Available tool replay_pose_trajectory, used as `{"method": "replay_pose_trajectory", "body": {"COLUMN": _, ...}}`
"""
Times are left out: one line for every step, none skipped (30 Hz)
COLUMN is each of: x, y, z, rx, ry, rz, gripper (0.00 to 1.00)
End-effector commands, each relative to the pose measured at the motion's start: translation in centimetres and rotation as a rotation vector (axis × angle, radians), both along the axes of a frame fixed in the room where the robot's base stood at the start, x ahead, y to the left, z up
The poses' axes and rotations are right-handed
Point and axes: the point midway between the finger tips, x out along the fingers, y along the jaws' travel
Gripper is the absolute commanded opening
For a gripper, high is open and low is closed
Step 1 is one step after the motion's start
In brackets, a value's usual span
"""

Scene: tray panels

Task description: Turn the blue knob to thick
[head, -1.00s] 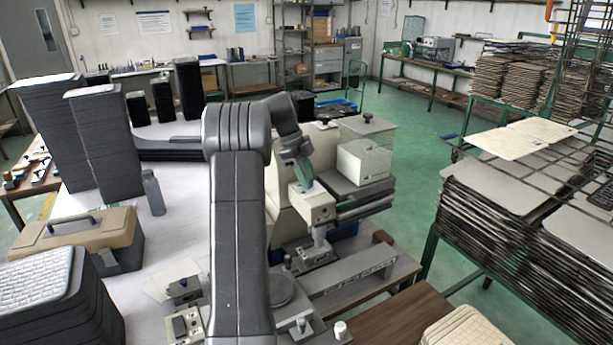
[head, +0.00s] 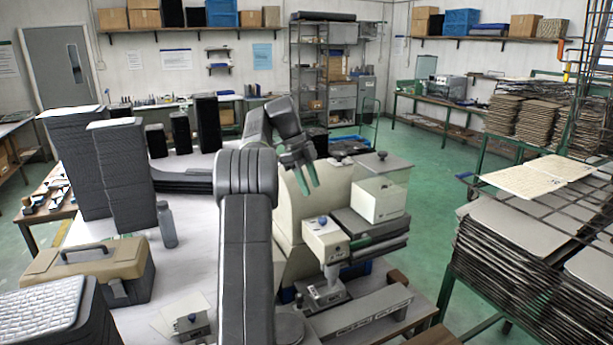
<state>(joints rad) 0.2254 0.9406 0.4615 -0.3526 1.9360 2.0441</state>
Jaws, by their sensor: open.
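The blue knob (head: 322,220) sits on top of the front of a cream machine (head: 326,242) in the middle of the head view. It is small, and its setting and any thick or thin marks cannot be read. My gripper (head: 309,189) is open and empty, with green fingers pointing down. It is in the air above and a little left of the knob in the picture, apart from it. My arm hides part of the machine's left side.
A white box with a dark lid knob (head: 380,190) stands behind the blue knob to the right. Tall dark stacks (head: 122,175) and a beige toolbox (head: 92,270) are on the left. A rack of sheets (head: 530,235) stands right, across a clear green floor.

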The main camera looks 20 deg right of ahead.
Motion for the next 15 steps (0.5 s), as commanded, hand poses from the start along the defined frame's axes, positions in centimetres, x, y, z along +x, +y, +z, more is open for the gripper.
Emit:
{"method": "replay_pose_trajectory", "body": {"x": 0.3, "y": 0.2, "z": 0.6, "rx": 0.0, "ry": -0.002, "rz": 0.002, "gripper": 0.44}}
{"method": "replay_pose_trajectory", "body": {"x": 0.3, "y": 0.2, "z": 0.9, "rx": 0.0, "ry": 0.0, "rz": 0.001, "gripper": 0.44}}
{"method": "replay_pose_trajectory", "body": {"x": 0.4, "y": 0.3, "z": 1.2, "rx": 0.0, "ry": -0.001, "rz": 0.001, "gripper": 0.44}}
{"method": "replay_pose_trajectory", "body": {"x": 0.5, "y": 0.4, "z": 1.4, "rx": 0.0, "ry": -0.001, "rz": 0.001, "gripper": 0.44}}
{"method": "replay_pose_trajectory", "body": {"x": 0.5, "y": 0.5, "z": 1.6, "rx": 0.0, "ry": 0.0, "rz": 0.001, "gripper": 0.44}}
{"method": "replay_pose_trajectory", "body": {"x": 0.6, "y": 0.5, "z": 1.8, "rx": 0.0, "ry": 0.0, "rz": 0.001, "gripper": 0.44}}
{"method": "replay_pose_trajectory", "body": {"x": 0.6, "y": 0.6, "z": 1.9, "rx": 0.0, "ry": 0.0, "rz": 0.001, "gripper": 0.44}}
{"method": "replay_pose_trajectory", "body": {"x": 0.6, "y": 0.6, "z": 2.0, "rx": 0.0, "ry": 0.0, "rz": 0.001, "gripper": 0.44}}
{"method": "replay_pose_trajectory", "body": {"x": 0.6, "y": 0.6, "z": 2.0, "rx": 0.0, "ry": 0.0, "rz": 0.001, "gripper": 0.44}}
{"method": "replay_pose_trajectory", "body": {"x": 0.6, "y": 0.6, "z": 2.1, "rx": 0.001, "ry": 0.001, "rz": 0.002, "gripper": 0.44}}
{"method": "replay_pose_trajectory", "body": {"x": 0.7, "y": 0.7, "z": 2.1, "rx": 0.0, "ry": 0.0, "rz": 0.001, "gripper": 0.44}}
{"method": "replay_pose_trajectory", "body": {"x": 0.6, "y": 0.7, "z": 2.1, "rx": 0.0, "ry": 0.0, "rz": 0.001, "gripper": 0.44}}
{"method": "replay_pose_trajectory", "body": {"x": 0.6, "y": 0.7, "z": 2.1, "rx": 0.0, "ry": 0.0, "rz": 0.001, "gripper": 0.44}}
{"method": "replay_pose_trajectory", "body": {"x": 0.6, "y": 0.7, "z": 2.1, "rx": 0.0, "ry": 0.0, "rz": 0.001, "gripper": 0.44}}
{"method": "replay_pose_trajectory", "body": {"x": 0.6, "y": 0.7, "z": 2.1, "rx": 0.0, "ry": 0.0, "rz": 0.001, "gripper": 0.44}}
